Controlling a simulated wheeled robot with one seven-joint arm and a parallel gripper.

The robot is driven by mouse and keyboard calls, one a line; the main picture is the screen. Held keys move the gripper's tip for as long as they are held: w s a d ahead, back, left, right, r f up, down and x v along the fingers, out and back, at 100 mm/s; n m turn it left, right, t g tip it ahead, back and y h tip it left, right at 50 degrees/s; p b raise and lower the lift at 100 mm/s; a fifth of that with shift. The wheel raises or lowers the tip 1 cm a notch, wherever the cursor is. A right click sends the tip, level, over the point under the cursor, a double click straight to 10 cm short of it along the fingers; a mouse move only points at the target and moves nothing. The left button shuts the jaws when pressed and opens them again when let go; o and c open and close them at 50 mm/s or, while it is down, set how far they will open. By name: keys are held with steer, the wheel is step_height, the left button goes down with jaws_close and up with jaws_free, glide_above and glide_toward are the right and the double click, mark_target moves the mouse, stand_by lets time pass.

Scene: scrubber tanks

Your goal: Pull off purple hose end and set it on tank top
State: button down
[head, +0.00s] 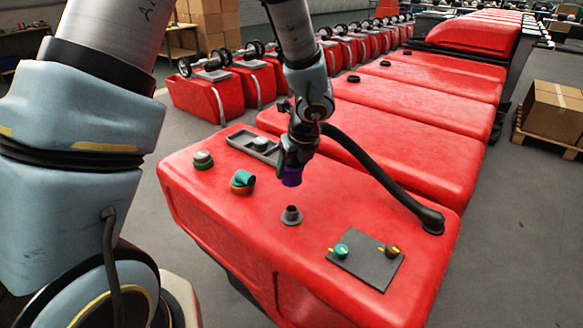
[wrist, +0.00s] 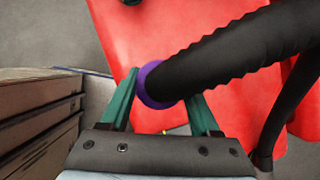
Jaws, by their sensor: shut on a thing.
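The purple hose end (head: 292,177) is the collar on a black ribbed hose (head: 375,172). My gripper (head: 294,160) is shut on it and holds it above the red tank top (head: 350,225). In the wrist view the purple collar (wrist: 152,85) sits between the two green fingers of my gripper (wrist: 160,100), with the black hose (wrist: 230,50) running off to the upper right. In the head view the hose's other end meets a black fitting (head: 432,221) at the tank's right. A grey port stub (head: 291,215) stands bare on the tank, below and apart from the purple end.
More red tanks stand behind. Bare red surface lies around the stub.

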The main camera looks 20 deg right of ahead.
steer(key=w+d+p, duration=0.4)
steer(key=d, duration=0.5)
steer(key=w+d+p, duration=0.4)
steer(key=d, duration=0.6)
steer(key=shift+w+d, duration=0.2)
steer(key=shift+w, duration=0.05)
stand_by(1.1)
steer(key=shift+f, duration=0.2)
steer(key=shift+f+b, duration=4.2)
steer(key=shift+f, duration=2.45)
steer(key=shift+c, duration=0.2)
jaws_free()
